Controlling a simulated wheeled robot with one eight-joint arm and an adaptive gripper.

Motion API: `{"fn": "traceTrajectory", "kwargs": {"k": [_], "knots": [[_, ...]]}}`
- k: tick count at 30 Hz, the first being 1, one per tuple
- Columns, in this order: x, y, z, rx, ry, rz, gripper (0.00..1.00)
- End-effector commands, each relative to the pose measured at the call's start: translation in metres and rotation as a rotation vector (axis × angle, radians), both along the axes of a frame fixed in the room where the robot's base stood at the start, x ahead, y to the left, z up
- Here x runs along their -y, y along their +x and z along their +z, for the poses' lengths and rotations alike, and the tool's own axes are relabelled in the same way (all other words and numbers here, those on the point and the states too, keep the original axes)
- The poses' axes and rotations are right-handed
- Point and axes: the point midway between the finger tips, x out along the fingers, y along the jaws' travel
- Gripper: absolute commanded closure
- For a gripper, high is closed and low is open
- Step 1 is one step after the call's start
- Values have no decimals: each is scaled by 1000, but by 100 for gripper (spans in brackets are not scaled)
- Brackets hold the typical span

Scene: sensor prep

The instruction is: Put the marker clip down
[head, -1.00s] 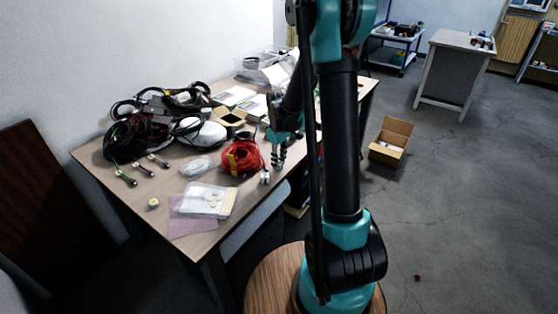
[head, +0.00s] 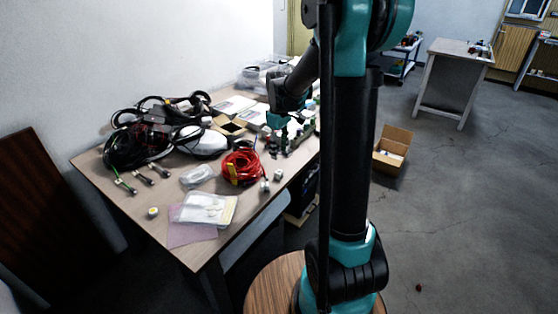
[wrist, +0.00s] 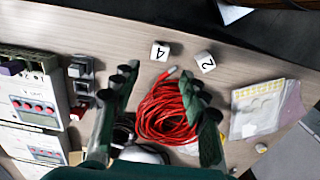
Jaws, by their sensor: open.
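Two small white numbered blocks, which look like the marker clips, rest on the table near its front edge. The block marked 4 (wrist: 160,50) shows in the wrist view and in the head view (head: 278,175). The block marked 2 (wrist: 205,61) lies beside it, apart, and also shows in the head view (head: 265,187). My gripper (wrist: 158,75) is open, its fingers spread with nothing between them. In the head view my gripper (head: 274,146) is above the table, behind the blocks and clear of them.
A red cable coil (head: 241,168) lies just left of the blocks. Devices with red buttons (wrist: 34,108) stand at the left in the wrist view. Black cables (head: 140,145) crowd the back.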

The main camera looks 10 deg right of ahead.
Motion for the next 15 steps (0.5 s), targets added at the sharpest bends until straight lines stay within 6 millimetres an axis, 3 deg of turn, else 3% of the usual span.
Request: {"fn": "traceTrajectory", "kwargs": {"k": [3,9,15], "knots": [[0,0,16,0,0,0,56],[1,-4,26,6,1,-12,56],[11,-44,21,67,10,-143,56]]}}
